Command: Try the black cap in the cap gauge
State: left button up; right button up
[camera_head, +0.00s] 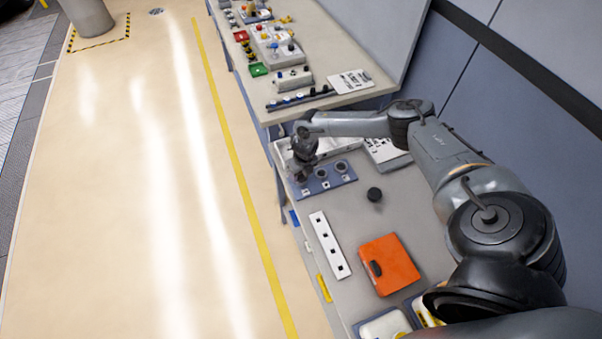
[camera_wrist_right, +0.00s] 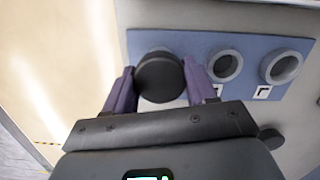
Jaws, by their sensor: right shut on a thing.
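The cap gauge is a blue plate (camera_head: 325,183) with a row of grey rings, on the grey table; it also shows in the wrist view (camera_wrist_right: 205,43). The middle ring (camera_wrist_right: 226,66) and the right ring (camera_wrist_right: 280,66) are open and empty. My right gripper (camera_head: 303,172) points down at the plate's left end. In the wrist view its purple fingers (camera_wrist_right: 160,88) are shut on the black cap (camera_wrist_right: 160,77). The cap covers the left end position of the gauge; I cannot tell whether it hovers above or touches. My left gripper is not in view.
A black round piece (camera_head: 374,194) stands on the table right of the gauge. A white strip with dark squares (camera_head: 329,245) and an orange case (camera_head: 388,264) lie nearer. A white tray (camera_head: 345,146) is behind the gauge. A second bench (camera_head: 335,45) holds several small parts.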

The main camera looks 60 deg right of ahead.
jog(key=shift+f+b, duration=0.55)
jog(key=shift+f, duration=0.05)
dwell(0.6)
jog(key=o, duration=1.1)
jog(key=shift+r, duration=0.1)
jog(key=r, duration=0.7)
jog(key=s+r, duration=0.1)
jog(key=r, duration=0.2)
jog(key=shift+a+r, duration=0.3)
jog(key=shift+r, duration=0.05)
